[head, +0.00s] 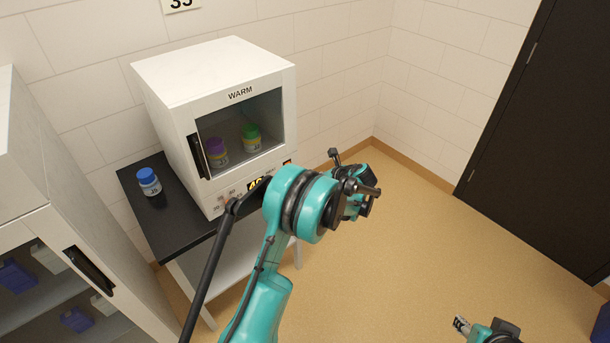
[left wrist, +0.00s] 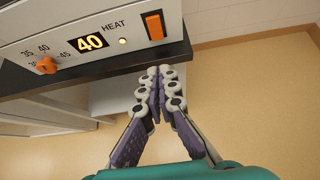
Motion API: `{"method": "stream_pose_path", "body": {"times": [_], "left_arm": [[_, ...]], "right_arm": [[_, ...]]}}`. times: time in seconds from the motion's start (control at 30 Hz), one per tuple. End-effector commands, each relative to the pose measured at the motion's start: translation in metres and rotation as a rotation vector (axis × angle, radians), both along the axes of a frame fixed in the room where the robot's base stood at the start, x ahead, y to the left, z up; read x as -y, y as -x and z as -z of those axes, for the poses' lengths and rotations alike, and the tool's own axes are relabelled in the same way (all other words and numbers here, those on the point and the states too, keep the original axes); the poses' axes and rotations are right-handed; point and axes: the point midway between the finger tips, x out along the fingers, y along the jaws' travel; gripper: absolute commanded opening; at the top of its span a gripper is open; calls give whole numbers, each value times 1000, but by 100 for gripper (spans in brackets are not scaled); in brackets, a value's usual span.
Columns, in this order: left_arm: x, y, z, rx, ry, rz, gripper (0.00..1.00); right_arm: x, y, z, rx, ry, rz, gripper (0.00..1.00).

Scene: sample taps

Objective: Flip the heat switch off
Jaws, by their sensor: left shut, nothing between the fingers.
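The heat switch (left wrist: 155,27) is an orange rocker in a dark frame on the front panel of the white WARM cabinet (head: 213,80). In the left wrist view it sits to the right of the HEAT label, a lit indicator (left wrist: 122,41) and a display reading 40 (left wrist: 90,42). My left gripper (left wrist: 159,70) is shut and empty, its fingertips in front of and below the switch, apart from it. In the head view my left arm partly covers the panel, and the left fingers are hidden. My right gripper (head: 462,325) shows only partly at the bottom edge.
An orange dial (left wrist: 46,65) is left of the display. The cabinet stands on a black-topped table (head: 165,222) with a blue-capped bottle (head: 149,182) beside it. Purple-capped (head: 217,152) and green-capped (head: 251,138) bottles are inside. Open floor lies to the right.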

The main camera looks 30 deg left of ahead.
Motion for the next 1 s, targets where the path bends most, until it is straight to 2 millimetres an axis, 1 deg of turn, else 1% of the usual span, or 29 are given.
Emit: {"method": "stream_pose_path", "body": {"times": [0.3, 0.47, 0.53, 0.7, 0.83, 1.0], "left_arm": [[-48, -19, 41, 2, 2, -3, 0], [-72, -30, 58, 2, 1, -3, 0], [-83, -34, 58, 2, 1, -3, 0], [-99, -40, 59, 2, 1, 0, 0], [-104, -43, 59, 2, 1, 0, 0], [-104, -43, 58, 3, 1, 0, 0]], "right_arm": [[0, 0, 23, 0, 0, 0, 40], [0, 0, 33, 0, 0, 0, 40], [0, 0, 36, 0, 0, 0, 40], [0, 0, 42, 0, 0, 0, 40], [0, 0, 43, 0, 0, 0, 40], [0, 0, 42, 0, 0, 0, 40]]}}
